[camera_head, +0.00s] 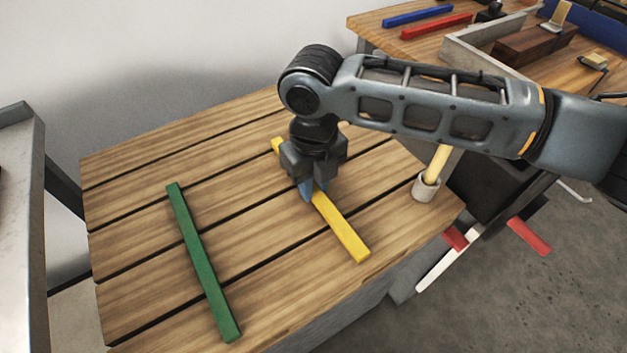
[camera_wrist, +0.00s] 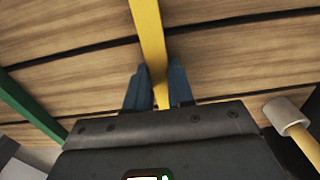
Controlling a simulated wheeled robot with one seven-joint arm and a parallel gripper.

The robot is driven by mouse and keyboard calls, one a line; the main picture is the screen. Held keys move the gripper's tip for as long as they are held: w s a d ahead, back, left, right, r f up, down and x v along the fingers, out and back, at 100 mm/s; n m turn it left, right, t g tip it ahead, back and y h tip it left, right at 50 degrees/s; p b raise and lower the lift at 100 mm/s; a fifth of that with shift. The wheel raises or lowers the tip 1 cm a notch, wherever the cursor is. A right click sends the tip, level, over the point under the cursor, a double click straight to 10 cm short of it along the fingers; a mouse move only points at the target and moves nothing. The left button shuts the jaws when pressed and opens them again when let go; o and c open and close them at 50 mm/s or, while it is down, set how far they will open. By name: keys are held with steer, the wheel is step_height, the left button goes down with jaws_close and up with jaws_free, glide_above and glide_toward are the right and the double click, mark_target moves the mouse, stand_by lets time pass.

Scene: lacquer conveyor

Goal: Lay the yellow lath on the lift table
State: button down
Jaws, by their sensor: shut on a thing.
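The yellow lath (camera_head: 343,229) lies along the slatted wooden table top (camera_head: 130,222), running from upper left to lower right. It looks to be on the slats or just above them; I cannot tell which. My gripper (camera_head: 312,190) points down over the lath's middle and is shut on it. In the wrist view the lath (camera_wrist: 148,35) passes between the blue fingers of my gripper (camera_wrist: 158,92). My gripper hides the lath's middle in the head view. I cannot tell whether this slatted table is the lift table.
A green lath (camera_head: 203,262) lies to the left on the same slats. Behind is a workbench (camera_head: 375,36) with a blue lath (camera_head: 417,15) and a red lath (camera_head: 436,26).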

steer(key=c, duration=1)
jaws_free()
step_height(320, 180, up, 12)
steer(key=shift+r+p, duration=0.1)
steer(key=shift+p, duration=0.3)
